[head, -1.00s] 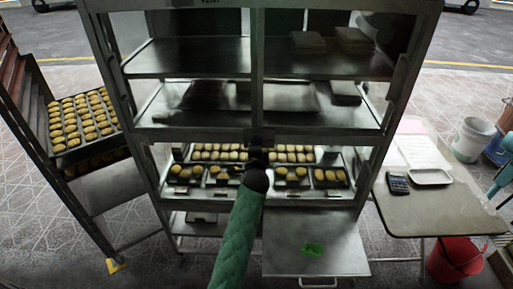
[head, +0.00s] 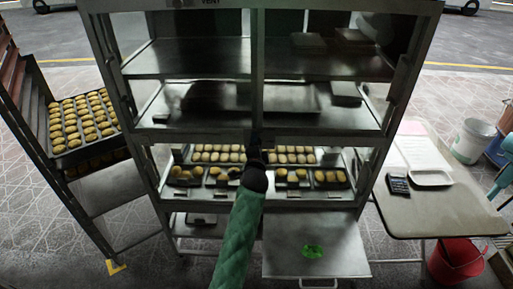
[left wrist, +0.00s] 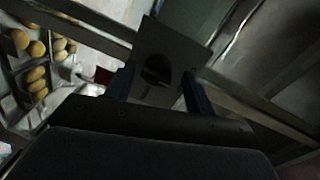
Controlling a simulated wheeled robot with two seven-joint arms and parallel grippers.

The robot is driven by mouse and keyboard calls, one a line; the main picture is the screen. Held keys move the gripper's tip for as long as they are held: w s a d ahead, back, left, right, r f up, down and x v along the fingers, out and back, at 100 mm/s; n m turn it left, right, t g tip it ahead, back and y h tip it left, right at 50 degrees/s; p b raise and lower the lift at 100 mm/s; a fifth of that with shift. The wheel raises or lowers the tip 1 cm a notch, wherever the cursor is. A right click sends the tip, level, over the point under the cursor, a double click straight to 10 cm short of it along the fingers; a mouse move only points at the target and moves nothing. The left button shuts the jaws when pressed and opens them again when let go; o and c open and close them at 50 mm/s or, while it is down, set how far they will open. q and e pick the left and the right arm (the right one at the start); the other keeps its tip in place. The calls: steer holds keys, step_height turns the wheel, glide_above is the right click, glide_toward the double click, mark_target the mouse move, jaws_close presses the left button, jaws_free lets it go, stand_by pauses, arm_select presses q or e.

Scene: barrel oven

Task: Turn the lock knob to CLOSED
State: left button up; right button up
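A pale plate (left wrist: 180,47) on the rack's frame carries a dark round knob (left wrist: 156,72) in the left wrist view. Any lettering on the plate is too small to read. My left gripper (left wrist: 157,92) is open, with one finger on each side of the knob; I cannot tell whether they touch it. In the head view my left gripper (head: 256,143) is at the rack's middle post, at the height of the lit shelf. It hides the knob there. My right gripper is not in view.
The metal rack (head: 258,75) has trays of yellow buns (head: 218,154) on its lit shelf. A pull-out panel (head: 290,256) with a green mark juts out low. A bun trolley (head: 52,157) stands left, a table (head: 445,208) and red bucket (head: 452,262) right.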

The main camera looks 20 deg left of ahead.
arm_select(q)
steer(key=shift+f, duration=0.1)
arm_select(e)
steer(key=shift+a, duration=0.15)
arm_select(q)
steer(key=b+v, duration=0.3)
steer(key=v, duration=0.5)
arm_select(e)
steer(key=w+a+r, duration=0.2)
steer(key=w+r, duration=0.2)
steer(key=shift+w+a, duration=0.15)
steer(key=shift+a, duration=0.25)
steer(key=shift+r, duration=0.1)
